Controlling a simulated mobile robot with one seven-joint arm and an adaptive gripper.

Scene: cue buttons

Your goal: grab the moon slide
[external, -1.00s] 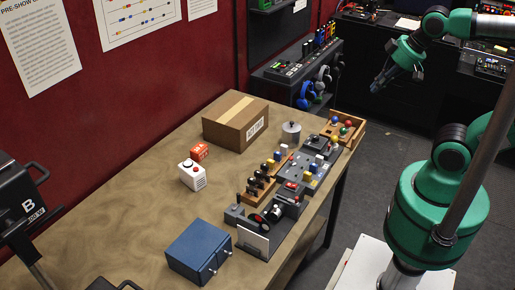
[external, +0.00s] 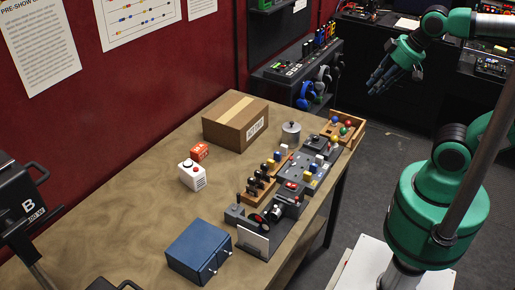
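My gripper (external: 380,82) is raised at the upper right, beyond the table's right edge and well apart from everything on it. Its dark fingers look spread, with nothing between them. I cannot pick out a moon mark at this size. A grey panel (external: 297,172) with small blue, white and yellow knobs lies along the table's right side. Beside it is a wooden rack (external: 257,190) with upright dark-stemmed pieces. A dark device with round parts (external: 275,212) sits at the near end. Which piece is the moon slide is not clear.
A cardboard box (external: 232,125), a metal canister (external: 291,131), a wooden tray of coloured balls (external: 358,125), a red box (external: 199,152), a white device (external: 192,175), a blue box (external: 198,252) and a white card (external: 252,243) stand on the table. The table's left middle (external: 130,215) is clear.

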